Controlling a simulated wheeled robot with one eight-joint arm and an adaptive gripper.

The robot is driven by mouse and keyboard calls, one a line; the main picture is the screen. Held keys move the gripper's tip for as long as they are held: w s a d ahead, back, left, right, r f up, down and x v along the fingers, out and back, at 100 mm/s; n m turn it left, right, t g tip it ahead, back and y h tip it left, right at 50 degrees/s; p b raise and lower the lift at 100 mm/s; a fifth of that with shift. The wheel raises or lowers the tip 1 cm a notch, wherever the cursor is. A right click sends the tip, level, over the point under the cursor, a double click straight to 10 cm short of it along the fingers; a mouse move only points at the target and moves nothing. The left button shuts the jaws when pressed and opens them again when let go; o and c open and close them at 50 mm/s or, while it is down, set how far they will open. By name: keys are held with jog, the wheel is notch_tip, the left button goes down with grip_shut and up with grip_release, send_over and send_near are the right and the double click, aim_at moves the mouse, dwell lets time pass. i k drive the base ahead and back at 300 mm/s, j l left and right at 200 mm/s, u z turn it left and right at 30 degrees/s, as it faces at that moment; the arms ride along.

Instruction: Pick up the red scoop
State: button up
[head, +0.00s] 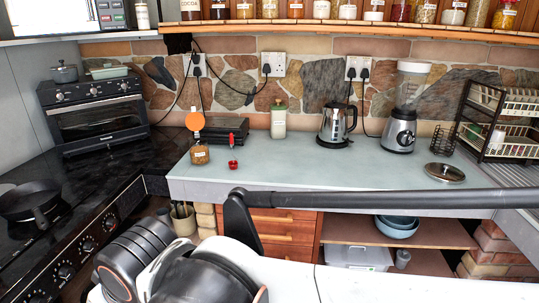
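A small red scoop (233,165) sits on the pale grey-green counter (320,176), near its left part. It is small in the head view, so its exact pose is hard to tell. It stands just right of a labelled jar with brown contents (200,155) and in front of a black appliance (222,131). My arm crosses the lower part of the view as a long dark bar and runs off the right edge. My gripper is not in view.
An orange disc (194,121) shows above the jar. A kettle (336,124), a blender (400,128), a white canister (279,121) and a dish rack (500,125) stand along the back. A round lid (444,173) lies at right. The counter's middle is clear.

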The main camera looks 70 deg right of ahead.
aim_at(234, 164)
jog(key=z, duration=1.75)
